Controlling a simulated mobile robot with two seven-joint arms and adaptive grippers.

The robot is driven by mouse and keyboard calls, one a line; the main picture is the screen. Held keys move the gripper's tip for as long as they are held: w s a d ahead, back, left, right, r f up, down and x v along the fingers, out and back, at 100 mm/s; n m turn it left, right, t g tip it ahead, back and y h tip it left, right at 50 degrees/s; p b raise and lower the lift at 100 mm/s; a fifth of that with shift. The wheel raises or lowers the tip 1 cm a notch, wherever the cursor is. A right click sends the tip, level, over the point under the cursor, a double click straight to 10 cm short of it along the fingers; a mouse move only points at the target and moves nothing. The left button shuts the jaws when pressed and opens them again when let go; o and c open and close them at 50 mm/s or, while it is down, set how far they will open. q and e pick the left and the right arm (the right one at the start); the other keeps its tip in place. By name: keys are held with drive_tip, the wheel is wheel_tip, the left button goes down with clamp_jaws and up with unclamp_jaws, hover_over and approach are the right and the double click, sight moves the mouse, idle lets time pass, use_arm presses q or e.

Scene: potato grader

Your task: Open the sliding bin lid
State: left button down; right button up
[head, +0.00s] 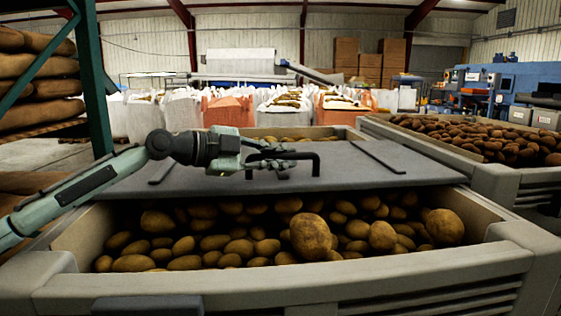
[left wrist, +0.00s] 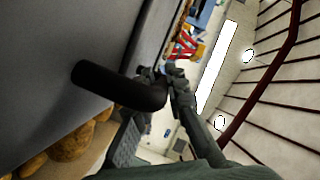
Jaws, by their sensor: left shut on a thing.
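The sliding bin lid (head: 365,170) is a flat grey panel lying across the middle and rear of a large pale bin (head: 300,287). The front part of the bin is uncovered and shows potatoes (head: 240,247). A dark bar handle (head: 316,164) stands on the lid. My left gripper (head: 282,164) reaches in from the left and is shut on the handle. In the left wrist view the handle (left wrist: 120,87) curves up from the grey lid (left wrist: 60,35) towards the gripper fingers (left wrist: 172,82). The exact finger contact is partly hidden. My right gripper is not in view.
A second bin full of potatoes (head: 485,138) stands close on the right. A green rack post (head: 92,80) and stacked sacks (head: 40,75) are on the left. White and orange bulk bags (head: 228,110) stand behind. A few potatoes (head: 290,138) show beyond the lid's far edge.

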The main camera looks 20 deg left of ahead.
use_arm(q)
drive_tip(key=c, duration=1.5)
unclamp_jaws()
drive_tip(key=shift+c, duration=0.2)
wheel_tip(320, 180, up, 2)
hover_over(226, 186)
drive_tip(key=shift+w+d+r, duration=0.1)
drive_tip(key=shift+w+d, duration=0.3)
drive_tip(key=shift+d, duration=0.05)
drive_tip(key=shift+s+a+r, duration=0.25)
drive_tip(key=shift+s+a, duration=0.05)
drive_tip(key=shift+s, duration=0.15)
drive_tip(key=shift+a, duration=0.1)
